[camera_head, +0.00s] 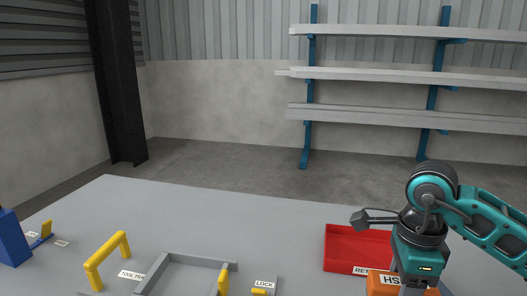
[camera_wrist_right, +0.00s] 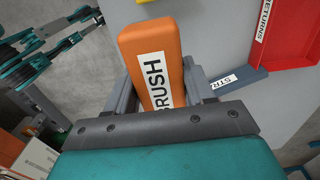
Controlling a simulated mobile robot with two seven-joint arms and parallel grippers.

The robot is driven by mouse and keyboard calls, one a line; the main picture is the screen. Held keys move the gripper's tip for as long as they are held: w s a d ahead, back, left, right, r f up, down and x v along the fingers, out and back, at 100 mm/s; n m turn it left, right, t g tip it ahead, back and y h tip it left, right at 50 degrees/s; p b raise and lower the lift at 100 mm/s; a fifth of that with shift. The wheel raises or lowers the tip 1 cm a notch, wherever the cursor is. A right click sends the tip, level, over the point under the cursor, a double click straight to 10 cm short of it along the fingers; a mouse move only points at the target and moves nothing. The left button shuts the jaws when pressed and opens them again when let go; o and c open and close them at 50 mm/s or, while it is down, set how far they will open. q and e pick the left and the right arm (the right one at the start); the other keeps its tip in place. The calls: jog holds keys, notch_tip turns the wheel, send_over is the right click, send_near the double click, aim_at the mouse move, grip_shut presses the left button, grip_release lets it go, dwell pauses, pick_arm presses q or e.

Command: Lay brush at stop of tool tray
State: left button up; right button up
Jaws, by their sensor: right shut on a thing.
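The brush shows as an orange block with a white label reading BRUSH in the right wrist view (camera_wrist_right: 150,45); in the head view it is partly cut off at the bottom edge (camera_head: 383,283). My right gripper (camera_head: 413,281) is shut on it, with a grey finger on each side in the wrist view (camera_wrist_right: 158,88). The tool tray (camera_head: 190,261) is a grey raised frame at the bottom middle of the head view, left of the brush and apart from it. Its near part is cut off, and I cannot make out the stop. My left gripper is not in view.
A red returns tray (camera_head: 342,238) lies just behind and left of my right gripper. A yellow handle (camera_head: 107,252) stands left of the tool tray, a yellow upright (camera_head: 223,281) and LOCK label (camera_head: 264,284) at its right. A blue block (camera_head: 12,239) stands far left. The rear table is clear.

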jog(key=n, duration=0.4)
jog(key=a+n, duration=0.1)
jog(key=n, duration=0.1)
jog(key=shift+s+a+f, duration=0.1)
jog(key=shift+f, duration=0.3)
jog(key=n, duration=0.3)
jog(key=shift+s+a+f+n, duration=0.1)
jog(key=shift+a+f+n, duration=0.15)
jog(key=shift+a+n, duration=0.1)
jog(key=n, duration=0.3)
jog(key=a+n, duration=0.1)
jog(key=n, duration=0.1)
jog(key=shift+s+f+n, duration=0.1)
jog(key=shift+f+n, duration=0.15)
jog(key=shift+f, duration=0.1)
jog(key=n, duration=0.3)
jog(key=a+n, duration=0.1)
jog(key=n, duration=0.1)
jog(key=shift+s+f, duration=0.1)
jog(key=shift+f, duration=0.25)
